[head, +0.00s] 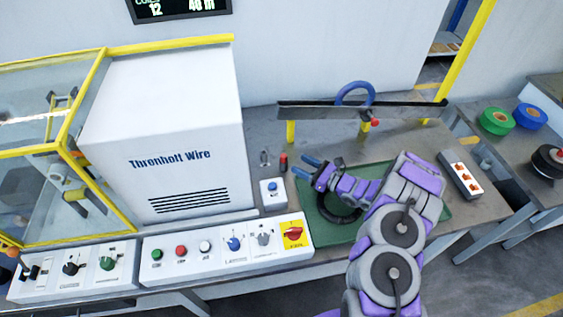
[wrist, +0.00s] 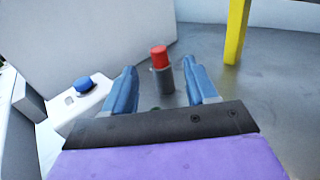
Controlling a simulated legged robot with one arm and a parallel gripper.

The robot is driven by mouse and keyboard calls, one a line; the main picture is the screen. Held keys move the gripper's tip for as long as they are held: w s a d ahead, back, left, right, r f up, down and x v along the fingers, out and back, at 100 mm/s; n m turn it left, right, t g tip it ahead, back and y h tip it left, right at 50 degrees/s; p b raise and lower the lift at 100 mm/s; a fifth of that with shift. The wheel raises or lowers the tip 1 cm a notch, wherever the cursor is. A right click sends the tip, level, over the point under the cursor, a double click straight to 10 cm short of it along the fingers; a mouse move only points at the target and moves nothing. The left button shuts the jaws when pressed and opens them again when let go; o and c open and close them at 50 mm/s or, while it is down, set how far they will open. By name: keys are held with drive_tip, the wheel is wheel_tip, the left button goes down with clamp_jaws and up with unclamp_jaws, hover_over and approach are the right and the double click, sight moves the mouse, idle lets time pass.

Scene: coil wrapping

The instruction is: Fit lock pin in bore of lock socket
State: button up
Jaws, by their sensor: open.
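A red-topped pin (head: 283,160) stands upright on the grey bench, right of the white machine. In the wrist view its red head (wrist: 159,57) sits above a grey cylindrical lower part (wrist: 165,79); I cannot tell whether that is its shank or a holder. My gripper (head: 307,168) is open, with its blue fingers pointing toward the pin. In the wrist view the pin stands between and beyond the fingertips of my gripper (wrist: 166,80), apart from both. A small red knob (head: 375,122) shows on the dark rail; I cannot tell whether the lock socket is there.
A white box with a blue button (head: 272,187) stands close left of my gripper. The dark rail (head: 330,110) on yellow posts crosses behind, with a blue ring (head: 354,92) at it. A black coil (head: 338,211) lies on the green mat (head: 330,232) under my arm.

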sight(286, 159)
drive_tip(key=shift+w+a, duration=0.25)
drive_tip(key=shift+w, duration=0.15)
drive_tip(key=b+x, duration=0.1)
drive_tip(key=x, duration=0.2)
drive_tip(key=s+b+x, duration=0.1)
drive_tip(key=x, duration=0.1)
drive_tip(key=shift+w+a+f, duration=0.2)
drive_tip(key=shift+w+a, duration=0.05)
drive_tip(key=shift+a, duration=0.3)
drive_tip(key=shift+d, duration=0.35)
drive_tip(key=shift+c, duration=0.3)
drive_tip(key=shift+d+r, duration=0.1)
drive_tip(key=shift+d, duration=0.2)
drive_tip(key=c, duration=0.3)
drive_tip(key=shift+a, duration=0.35)
drive_tip(key=c, duration=0.6)
clamp_jaws()
